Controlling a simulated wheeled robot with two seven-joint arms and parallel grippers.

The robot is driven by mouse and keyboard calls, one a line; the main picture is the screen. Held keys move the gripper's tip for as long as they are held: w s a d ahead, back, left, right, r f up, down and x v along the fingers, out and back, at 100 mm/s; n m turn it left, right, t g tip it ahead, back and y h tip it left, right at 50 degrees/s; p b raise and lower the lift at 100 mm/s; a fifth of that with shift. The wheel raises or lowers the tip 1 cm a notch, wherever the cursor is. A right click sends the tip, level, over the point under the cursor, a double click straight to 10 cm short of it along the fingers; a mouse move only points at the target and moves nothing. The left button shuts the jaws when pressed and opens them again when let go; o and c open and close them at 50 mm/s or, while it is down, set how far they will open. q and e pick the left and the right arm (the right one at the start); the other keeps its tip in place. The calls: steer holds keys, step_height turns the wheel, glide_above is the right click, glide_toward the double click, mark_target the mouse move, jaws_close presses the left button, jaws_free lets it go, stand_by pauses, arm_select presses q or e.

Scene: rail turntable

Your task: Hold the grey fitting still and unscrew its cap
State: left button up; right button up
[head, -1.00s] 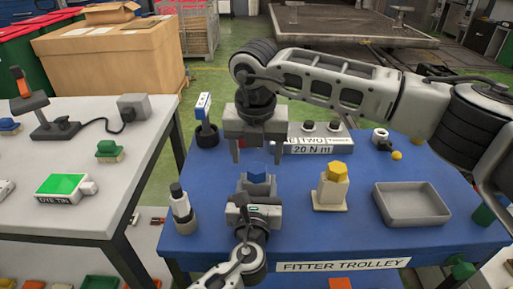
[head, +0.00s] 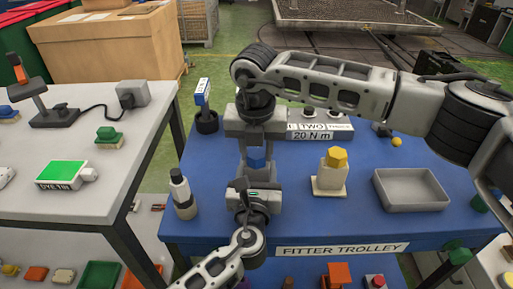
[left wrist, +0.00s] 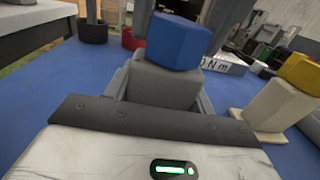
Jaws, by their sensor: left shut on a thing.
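The grey fitting (left wrist: 160,86) stands on the blue trolley top, with a blue cap (head: 256,158) on its upper end. The cap shows clearly in the left wrist view (left wrist: 178,42). My left gripper (head: 255,175) comes in from the front and is shut on the grey fitting, low below the cap. My right gripper (head: 257,149) points down from above. Its fingers are apart, one to each side of the cap, and look not closed on it. Its body hides part of the cap's surroundings in the head view.
A cream fitting (head: 330,181) with a yellow cap stands to the right, near a grey tray (head: 411,188). A grey and black bottle (head: 183,195) stands on the left. Behind are a dark cup (head: 206,121) and a 20 N m box (head: 315,132).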

steer(key=n, duration=0.5)
steer(key=shift+y, duration=0.4)
steer(key=shift+n, duration=0.5)
steer(key=n, duration=0.4)
steer(key=shift+g+y, duration=0.3)
steer(key=shift+y, duration=0.1)
steer(key=shift+n, duration=1)
steer(key=shift+d+n+g, duration=0.1)
steer(key=shift+n+g, duration=0.2)
steer(key=shift+n, duration=0.9)
steer(key=n, duration=0.3)
steer(key=shift+n, duration=0.3)
steer(key=shift+g, duration=0.3)
